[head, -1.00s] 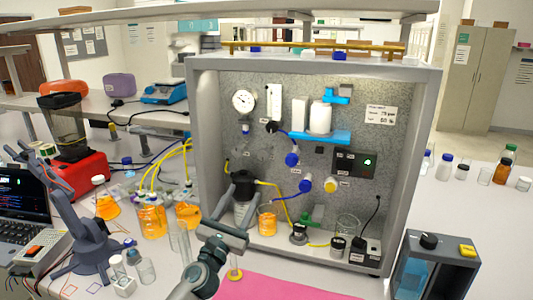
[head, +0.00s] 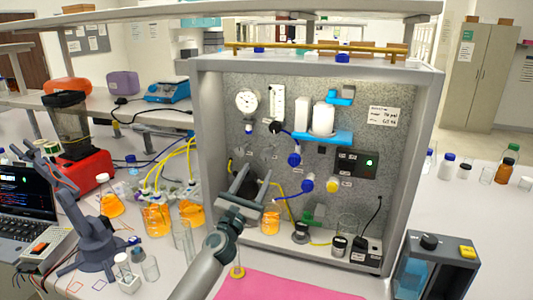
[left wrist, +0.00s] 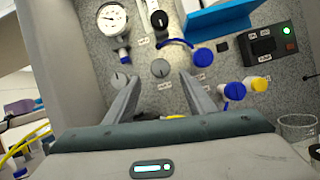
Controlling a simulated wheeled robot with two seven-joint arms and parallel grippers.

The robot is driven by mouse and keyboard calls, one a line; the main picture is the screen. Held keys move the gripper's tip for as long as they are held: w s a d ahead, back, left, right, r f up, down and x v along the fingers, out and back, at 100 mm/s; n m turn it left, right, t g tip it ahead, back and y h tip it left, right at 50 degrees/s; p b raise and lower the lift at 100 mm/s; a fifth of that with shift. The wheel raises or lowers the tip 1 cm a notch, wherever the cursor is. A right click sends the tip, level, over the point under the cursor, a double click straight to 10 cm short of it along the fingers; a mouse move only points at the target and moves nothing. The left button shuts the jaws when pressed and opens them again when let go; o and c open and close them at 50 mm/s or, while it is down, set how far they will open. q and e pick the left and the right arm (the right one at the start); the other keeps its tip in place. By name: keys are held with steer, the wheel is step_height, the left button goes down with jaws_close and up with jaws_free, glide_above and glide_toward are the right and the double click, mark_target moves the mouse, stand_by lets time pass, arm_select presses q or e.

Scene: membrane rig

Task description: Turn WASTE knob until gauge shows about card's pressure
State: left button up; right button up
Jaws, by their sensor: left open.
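The round white gauge (head: 246,101) is at the upper left of the rig's speckled panel; it also shows in the left wrist view (left wrist: 112,18). Its exact reading is too small to tell. The white card (head: 383,116) is at the panel's upper right, its print too small to read surely. Two grey knobs, one in the middle (left wrist: 160,68) and one further left (left wrist: 119,80), face my left gripper (left wrist: 160,80). Their labels are unreadable, so I cannot tell which is WASTE. My left gripper (head: 252,172) is open, fingers pointing at the panel, apart from the middle knob.
A black knob (left wrist: 159,19) sits above, and blue valves (left wrist: 235,91) are to the right. A blue shelf (head: 322,138) holds white containers. The rig's side wall (head: 211,150) is close left.

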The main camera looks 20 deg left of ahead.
mark_target(265, 157)
arm_select(q)
steer(key=x, duration=0.9)
steer(key=shift+c, duration=0.6)
steer(key=c, duration=1)
